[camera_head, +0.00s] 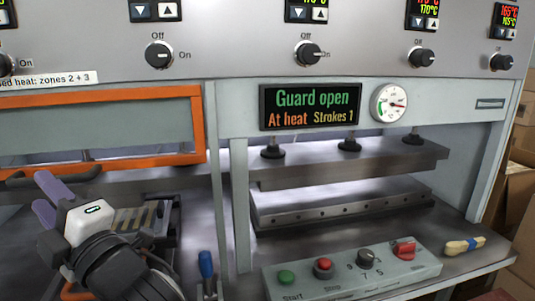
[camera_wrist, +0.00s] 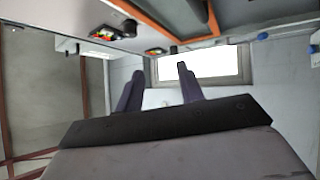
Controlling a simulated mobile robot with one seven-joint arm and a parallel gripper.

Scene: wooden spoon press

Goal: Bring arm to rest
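My gripper (camera_head: 38,192) is at the lower left of the head view, in front of the machine and below the orange-framed guard (camera_head: 150,162). Its two purple fingers also show in the wrist view (camera_wrist: 158,86), spread apart with nothing between them. The press display (camera_head: 310,107) reads "Guard open", "At heat" and "Strokes 1". The upper platen (camera_head: 350,160) is raised above the lower platen (camera_head: 340,203), with a gap between them. My arm hides part of the bench at the lower left.
A control box (camera_head: 350,271) with green, red and black controls stands at the front. A blue-handled tool (camera_head: 206,264) stands right of my gripper. Cardboard boxes (camera_head: 520,190) are at far right.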

